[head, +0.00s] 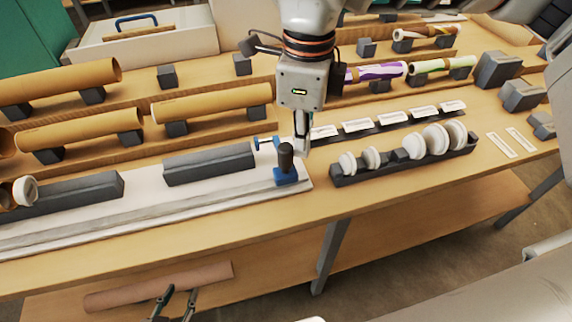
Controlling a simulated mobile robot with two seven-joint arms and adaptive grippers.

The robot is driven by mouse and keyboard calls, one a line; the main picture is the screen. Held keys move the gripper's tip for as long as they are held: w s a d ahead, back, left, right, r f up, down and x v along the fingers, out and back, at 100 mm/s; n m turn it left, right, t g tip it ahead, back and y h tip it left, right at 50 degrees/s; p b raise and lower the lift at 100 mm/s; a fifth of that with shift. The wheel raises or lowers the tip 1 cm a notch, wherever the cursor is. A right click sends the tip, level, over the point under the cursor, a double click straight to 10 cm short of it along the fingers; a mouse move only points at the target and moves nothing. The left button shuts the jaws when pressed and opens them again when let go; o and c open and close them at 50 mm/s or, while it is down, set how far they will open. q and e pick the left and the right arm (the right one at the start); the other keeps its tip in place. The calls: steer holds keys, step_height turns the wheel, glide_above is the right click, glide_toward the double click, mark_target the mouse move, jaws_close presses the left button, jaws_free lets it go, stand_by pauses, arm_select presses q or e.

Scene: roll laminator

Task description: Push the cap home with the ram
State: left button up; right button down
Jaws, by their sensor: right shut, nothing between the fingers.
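The ram is a blue block (286,177) with an upright black knob (286,156), at the right end of the pale bed (225,194). A white cap (25,190) shows at the end of a tan tube at the far left edge. The tube is mostly out of frame, and I cannot tell how deep the cap sits. My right gripper (302,146) comes down from above, shut and empty, just right of and behind the knob; contact cannot be told. My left gripper (174,301) is at the bottom edge, its dark fingers apart, partly out of frame.
Dark cradles (210,163) stand along the bed. A dark rack (400,165) of white caps lies right of the ram. Cardboard tubes (215,103) rest on supports behind. A brown tube (160,287) lies on the lower shelf. The table's front strip is clear.

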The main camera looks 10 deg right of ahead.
steer(key=shift+a, duration=0.15)
steer(key=a, duration=1.5)
steer(key=shift+s+a, duration=0.25)
steer(key=shift+a, duration=0.15)
